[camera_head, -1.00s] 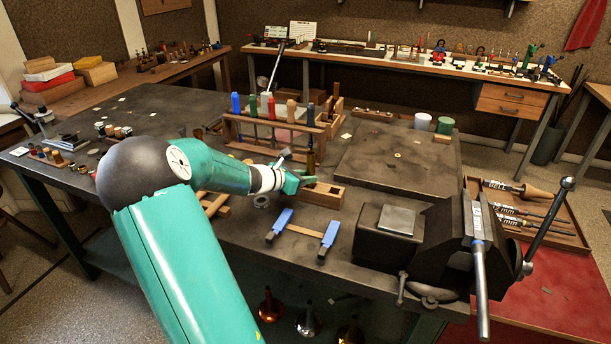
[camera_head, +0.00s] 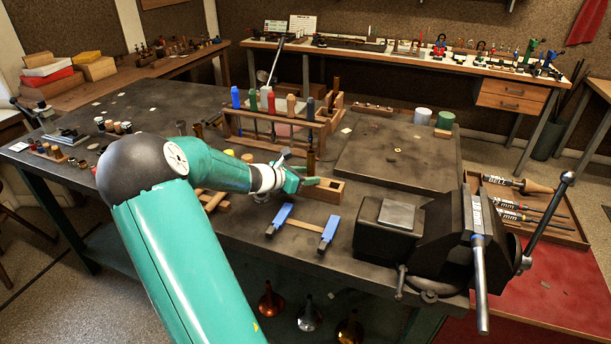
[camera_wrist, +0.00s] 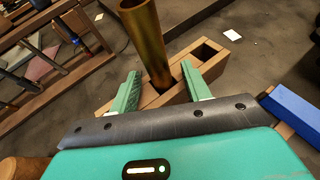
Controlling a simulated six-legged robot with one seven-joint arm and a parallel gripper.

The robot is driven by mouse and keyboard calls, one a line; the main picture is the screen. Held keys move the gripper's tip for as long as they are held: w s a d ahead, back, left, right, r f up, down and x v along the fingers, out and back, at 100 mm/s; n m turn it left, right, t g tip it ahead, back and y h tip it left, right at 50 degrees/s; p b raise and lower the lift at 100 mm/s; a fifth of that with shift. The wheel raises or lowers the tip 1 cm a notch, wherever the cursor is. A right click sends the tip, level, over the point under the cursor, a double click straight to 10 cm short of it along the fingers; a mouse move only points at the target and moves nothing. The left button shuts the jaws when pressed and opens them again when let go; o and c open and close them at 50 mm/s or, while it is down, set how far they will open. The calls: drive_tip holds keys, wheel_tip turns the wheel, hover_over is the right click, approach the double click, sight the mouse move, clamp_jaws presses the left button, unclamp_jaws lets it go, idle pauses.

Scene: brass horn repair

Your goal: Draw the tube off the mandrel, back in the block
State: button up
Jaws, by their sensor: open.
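A brass tube (camera_wrist: 146,42) stands in a wooden block (camera_wrist: 215,64), leaning a little in the wrist view. In the head view the tube (camera_head: 311,163) rises beside my gripper (camera_head: 302,182), at the left end of the block (camera_head: 331,192). In the wrist view my gripper (camera_wrist: 160,88) is open, with one green finger on each side of the tube's lower part. I cannot tell whether either finger touches it. The block's other square opening looks empty. The tube's lower end is hidden in the block. I cannot pick out the mandrel with certainty.
A wooden rack (camera_head: 275,125) with coloured handles stands close behind my gripper. A blue-ended clamp (camera_head: 303,228) lies in front of the block. A large vise (camera_head: 450,235) stands at the right. A tray (camera_head: 575,240) of labelled tools lies beyond it. The dark plate (camera_head: 390,160) is mostly clear.

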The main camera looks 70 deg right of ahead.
drive_tip(key=v, duration=1.3)
drive_tip(key=shift+w+a, duration=0.15)
drive_tip(key=shift+a, duration=0.2)
drive_tip(key=shift+r, duration=0.1)
drive_tip(key=w+a+r+m+t+y, duration=0.2)
drive_tip(key=w+a+m+t+y, duration=0.15)
drive_tip(key=a, duration=0.85)
drive_tip(key=w+a+r+m+t+y, duration=0.1)
drive_tip(key=w+a+m+t+y, duration=0.2)
drive_tip(key=a, duration=0.9)
drive_tip(key=w+a+r+m+t+y, duration=0.1)
drive_tip(key=w+a+r+m+t, duration=0.2)
drive_tip(key=a, duration=0.9)
drive_tip(key=s+a+r+t+y, duration=0.1)
drive_tip(key=a+t, duration=0.1)
drive_tip(key=a, duration=0.5)
drive_tip(key=s+a+r+m+t+y, duration=0.1)
drive_tip(key=s+a+t+y, duration=0.1)
drive_tip(key=a, duration=0.5)
drive_tip(key=shift+s, duration=0.2)
drive_tip(key=shift+a, duration=0.15)
